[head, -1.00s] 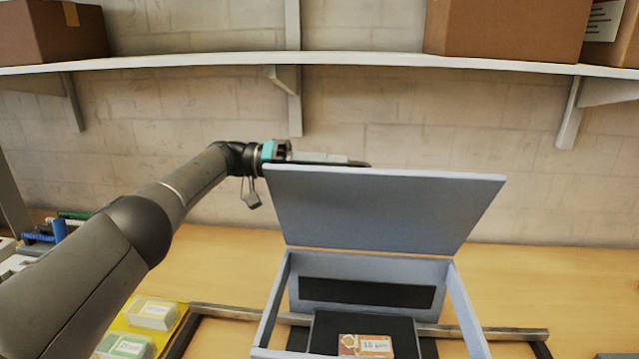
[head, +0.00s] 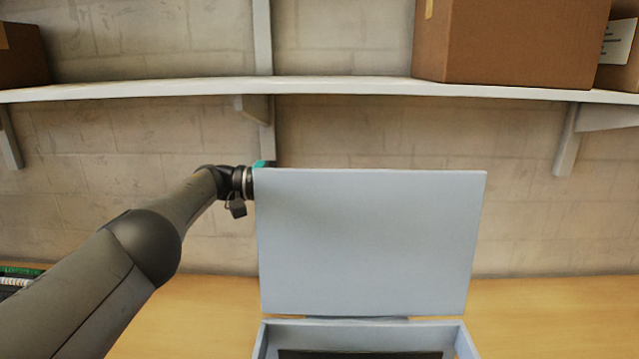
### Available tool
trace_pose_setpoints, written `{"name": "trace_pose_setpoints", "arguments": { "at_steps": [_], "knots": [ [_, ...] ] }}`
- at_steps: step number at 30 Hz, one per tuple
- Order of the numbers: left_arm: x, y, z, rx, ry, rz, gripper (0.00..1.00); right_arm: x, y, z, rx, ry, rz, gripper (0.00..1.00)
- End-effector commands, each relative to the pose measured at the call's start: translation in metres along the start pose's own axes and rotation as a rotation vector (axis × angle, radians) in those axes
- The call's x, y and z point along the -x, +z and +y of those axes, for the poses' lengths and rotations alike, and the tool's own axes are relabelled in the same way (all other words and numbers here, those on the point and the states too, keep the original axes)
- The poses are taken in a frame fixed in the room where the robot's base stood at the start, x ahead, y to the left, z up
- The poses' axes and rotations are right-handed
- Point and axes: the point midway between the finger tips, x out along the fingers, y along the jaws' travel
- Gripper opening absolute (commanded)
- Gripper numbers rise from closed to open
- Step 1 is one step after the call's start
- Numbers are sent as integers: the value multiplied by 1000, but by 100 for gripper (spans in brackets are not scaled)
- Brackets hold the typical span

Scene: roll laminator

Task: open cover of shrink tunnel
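The shrink tunnel's pale blue-grey cover (head: 368,240) stands raised, close to upright, above the tunnel body (head: 262,340) at its lower edge. Only the rear part of the body shows, with a dark slot in its back wall; the rest is cut off by the bottom of the view. My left arm comes in from the left, and its wrist meets the cover's upper left corner. A teal bit of my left gripper (head: 259,163) peeks out there. Its fingers are hidden behind the cover, so whether they grip or only touch it cannot be told. My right gripper is not in view.
A white shelf (head: 340,88) runs along the brick wall above the cover, with cardboard boxes (head: 520,45) on it. The wooden table (head: 560,305) is clear right of the tunnel. Green and white items (head: 18,275) lie at the far left.

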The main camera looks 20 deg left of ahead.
Motion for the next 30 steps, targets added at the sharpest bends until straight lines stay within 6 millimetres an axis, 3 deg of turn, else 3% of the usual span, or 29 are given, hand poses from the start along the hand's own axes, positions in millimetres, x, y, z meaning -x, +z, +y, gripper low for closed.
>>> {"name": "trace_pose_setpoints", "arguments": {
  "at_steps": [12,13,19,30],
  "knots": [
    [0,0,-2,7,-1,0,0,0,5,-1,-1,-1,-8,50],
    [0,0,-2,7,-1,0,23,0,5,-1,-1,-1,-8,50],
    [0,0,-2,6,-1,0,45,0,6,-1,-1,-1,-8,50],
    [0,1,0,6,-1,-1,47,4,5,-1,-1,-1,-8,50]
  ]
}}
